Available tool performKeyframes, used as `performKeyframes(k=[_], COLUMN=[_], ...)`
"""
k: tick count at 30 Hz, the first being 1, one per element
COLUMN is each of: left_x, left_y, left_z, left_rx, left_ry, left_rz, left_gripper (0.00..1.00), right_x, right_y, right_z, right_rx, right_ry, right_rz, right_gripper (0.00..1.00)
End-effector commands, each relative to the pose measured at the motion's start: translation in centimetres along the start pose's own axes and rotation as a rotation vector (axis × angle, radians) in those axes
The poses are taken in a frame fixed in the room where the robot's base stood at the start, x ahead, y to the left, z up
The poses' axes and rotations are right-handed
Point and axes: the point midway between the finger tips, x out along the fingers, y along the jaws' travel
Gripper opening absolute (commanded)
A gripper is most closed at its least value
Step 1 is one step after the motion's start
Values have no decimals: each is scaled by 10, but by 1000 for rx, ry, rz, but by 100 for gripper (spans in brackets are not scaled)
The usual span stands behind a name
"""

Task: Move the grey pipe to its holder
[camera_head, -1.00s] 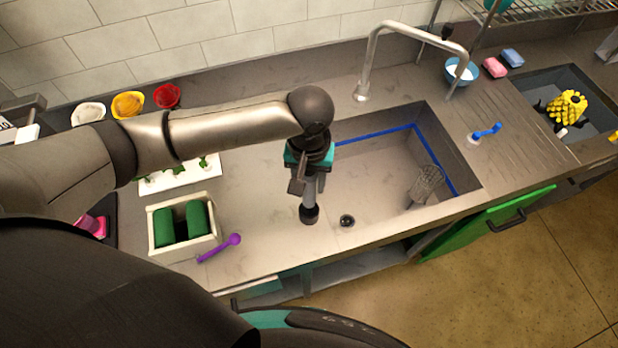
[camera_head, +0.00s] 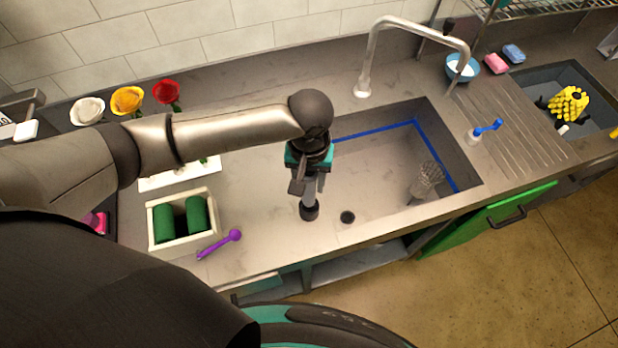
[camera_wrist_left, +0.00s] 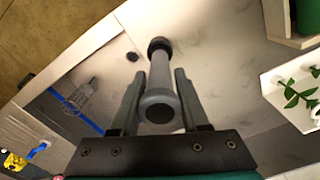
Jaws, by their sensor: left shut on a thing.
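The grey pipe (camera_head: 310,191) is in my left gripper (camera_head: 309,184), with its black end (camera_head: 309,212) pointing down over the counter by the sink's left front corner. In the left wrist view, the two fingers of my left gripper (camera_wrist_left: 158,98) are closed on the grey pipe (camera_wrist_left: 159,88), one on each side. A dark round socket (camera_head: 347,217) in the counter, perhaps the holder, lies just right of the pipe's black end and apart from it. It also shows in the left wrist view (camera_wrist_left: 132,56). My right gripper is out of view.
The sink (camera_head: 375,165) holds a clear glass (camera_head: 427,180) at its right. A white box with green cylinders (camera_head: 182,220) and a purple scoop (camera_head: 220,244) are to the left on the counter. The faucet (camera_head: 365,75) rises behind the sink.

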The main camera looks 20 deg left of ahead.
Motion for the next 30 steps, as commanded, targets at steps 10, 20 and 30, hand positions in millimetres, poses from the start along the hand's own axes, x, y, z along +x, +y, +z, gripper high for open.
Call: performKeyframes(k=[10,20,30], left_x=[10,12,12], left_y=[1,1,0], left_z=[0,0,0], left_rx=[0,0,0], left_ry=[0,1,0], left_rz=[2,2,1], left_gripper=[0,46,80], right_x=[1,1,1], right_y=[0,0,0], right_z=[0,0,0], right_rx=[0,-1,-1], right_ry=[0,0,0], right_rz=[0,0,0], right_gripper=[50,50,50])
